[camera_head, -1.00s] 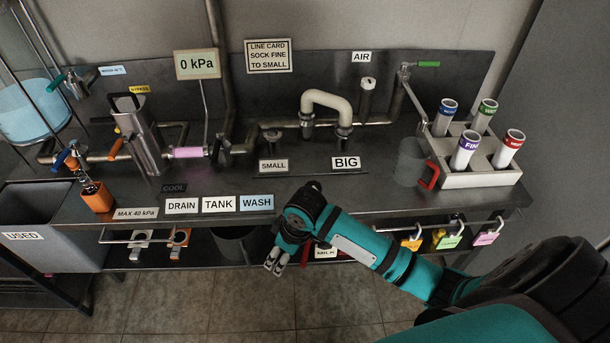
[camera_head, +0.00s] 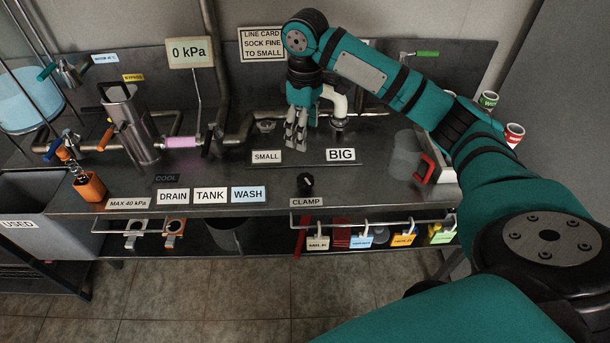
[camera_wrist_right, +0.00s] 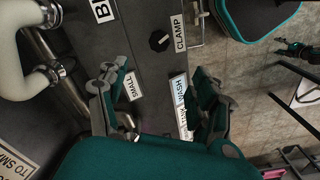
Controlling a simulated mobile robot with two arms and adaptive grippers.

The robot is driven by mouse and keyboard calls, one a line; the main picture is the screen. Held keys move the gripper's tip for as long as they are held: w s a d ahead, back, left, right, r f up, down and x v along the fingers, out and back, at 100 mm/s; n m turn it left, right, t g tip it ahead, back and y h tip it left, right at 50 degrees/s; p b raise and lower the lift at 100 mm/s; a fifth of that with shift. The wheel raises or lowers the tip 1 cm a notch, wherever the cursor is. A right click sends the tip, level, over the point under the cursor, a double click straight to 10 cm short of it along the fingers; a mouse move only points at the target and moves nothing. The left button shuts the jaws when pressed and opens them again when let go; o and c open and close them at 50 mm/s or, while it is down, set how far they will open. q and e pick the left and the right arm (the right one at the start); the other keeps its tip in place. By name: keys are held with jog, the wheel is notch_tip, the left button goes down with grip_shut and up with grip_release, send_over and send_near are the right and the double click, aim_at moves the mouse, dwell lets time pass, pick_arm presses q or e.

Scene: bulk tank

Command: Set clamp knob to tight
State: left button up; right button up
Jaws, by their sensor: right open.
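The clamp knob (camera_head: 306,184) is a small black knob with a light pointer mark. It sits near the front of the bench, just above the CLAMP label (camera_head: 306,202). In the right wrist view the knob (camera_wrist_right: 158,41) shows beside its label (camera_wrist_right: 179,33), beyond the fingers. My right gripper (camera_head: 296,138) is open and empty, pointing down above the bench behind the knob, near the SMALL label (camera_head: 266,157). It does not touch the knob. In the wrist view its two fingers (camera_wrist_right: 160,103) stand apart. My left gripper is not in the head view.
A cream bent pipe (camera_head: 340,100) stands behind my right gripper. A red-handled jug (camera_head: 408,158) is to the right. DRAIN, TANK (camera_head: 210,195) and WASH labels line the front left. Tags hang under the front edge. The bench around the knob is clear.

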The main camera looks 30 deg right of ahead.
aim_at(306, 178)
notch_tip(306, 178, down, 17)
jog(key=shift+d+r+p, duration=0.1)
jog(key=shift+p, duration=0.2)
jog(key=shift+c, duration=0.2)
jog(key=c, duration=1.1)
